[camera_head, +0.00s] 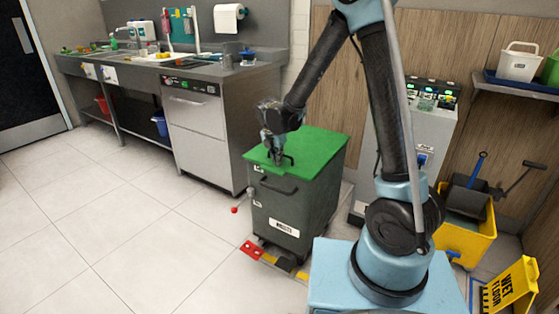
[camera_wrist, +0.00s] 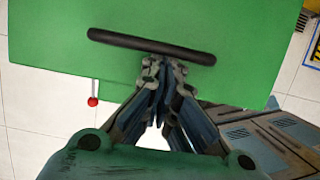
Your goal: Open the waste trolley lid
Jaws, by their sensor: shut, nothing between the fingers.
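The waste trolley (camera_head: 290,208) is a dark grey-green bin standing on the floor in the middle of the head view. Its flat green lid (camera_head: 318,148) lies closed on top. A black bar handle (camera_wrist: 150,46) crosses the lid in the wrist view. My gripper (camera_head: 275,158) is over the lid's front left part in the head view. In the wrist view, its fingertips (camera_wrist: 163,70) are together, just below the handle's middle, with nothing visible between them. I cannot tell whether they touch the handle or the lid.
A red ball on a thin rod (camera_head: 235,210) sticks out at the trolley's left. A steel dishwasher (camera_head: 197,128) and counter stand behind left. A yellow mop bucket (camera_head: 465,240) and wet floor sign (camera_head: 510,288) are at right. The tiled floor at left is clear.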

